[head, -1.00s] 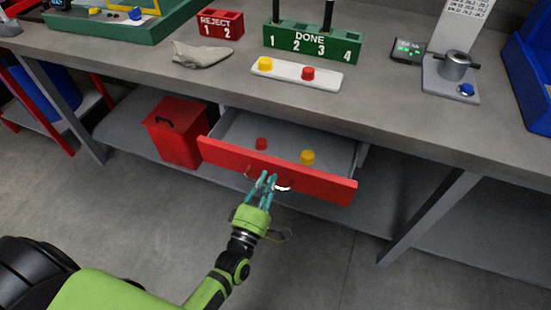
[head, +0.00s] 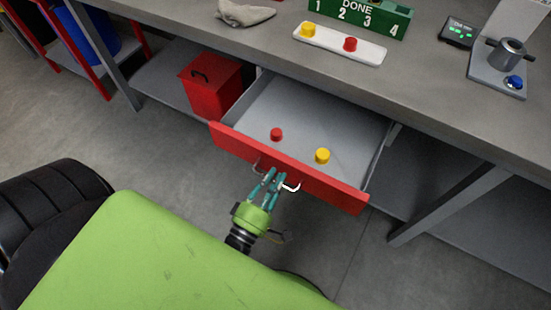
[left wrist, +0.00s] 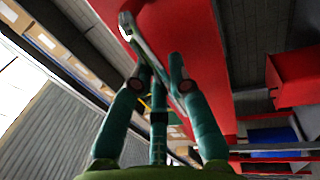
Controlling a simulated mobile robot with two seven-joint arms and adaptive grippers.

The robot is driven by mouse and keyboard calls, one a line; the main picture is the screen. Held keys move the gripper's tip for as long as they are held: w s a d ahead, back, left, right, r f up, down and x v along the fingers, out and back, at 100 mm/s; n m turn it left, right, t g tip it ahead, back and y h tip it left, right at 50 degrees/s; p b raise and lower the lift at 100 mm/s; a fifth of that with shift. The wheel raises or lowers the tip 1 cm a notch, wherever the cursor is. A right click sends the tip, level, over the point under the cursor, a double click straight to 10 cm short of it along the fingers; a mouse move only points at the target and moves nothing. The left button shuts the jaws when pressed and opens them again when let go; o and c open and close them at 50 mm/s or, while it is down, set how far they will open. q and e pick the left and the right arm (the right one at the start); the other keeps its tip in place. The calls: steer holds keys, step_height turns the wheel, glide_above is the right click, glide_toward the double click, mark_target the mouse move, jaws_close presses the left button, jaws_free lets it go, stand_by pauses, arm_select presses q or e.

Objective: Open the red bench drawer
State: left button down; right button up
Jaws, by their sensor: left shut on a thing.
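The red bench drawer (head: 318,178) stands open under the grey bench, its grey tray well out toward me. Inside lie a red piece (head: 276,134) and a yellow piece (head: 322,156). A metal handle (head: 291,187) is on the drawer's red front. My left gripper (head: 272,178) is at the handle, shut on it. In the left wrist view the teal fingers (left wrist: 160,78) close around the handle (left wrist: 138,38), with the red front behind. The part of the handle between the fingers is hidden. My right gripper is not in view.
A red box (head: 212,90) stands on the lower shelf left of the drawer. On the bench are a white tray (head: 372,58) with a yellow and a red piece, a green DONE rack (head: 385,20), a cloth (head: 245,14) and a scale (head: 459,32). A bench leg (head: 450,205) stands at right.

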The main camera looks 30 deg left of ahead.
arm_select(q)
steer(key=c, duration=1.1)
jaws_free()
steer(key=shift+c, duration=0.2)
steer(key=shift+s, duration=0.1)
steer(key=s+f, duration=0.2)
steer(key=s, duration=0.9)
steer(key=shift+s+a, duration=0.2)
steer(key=shift+s, duration=0.15)
steer(key=shift+f, duration=0.1)
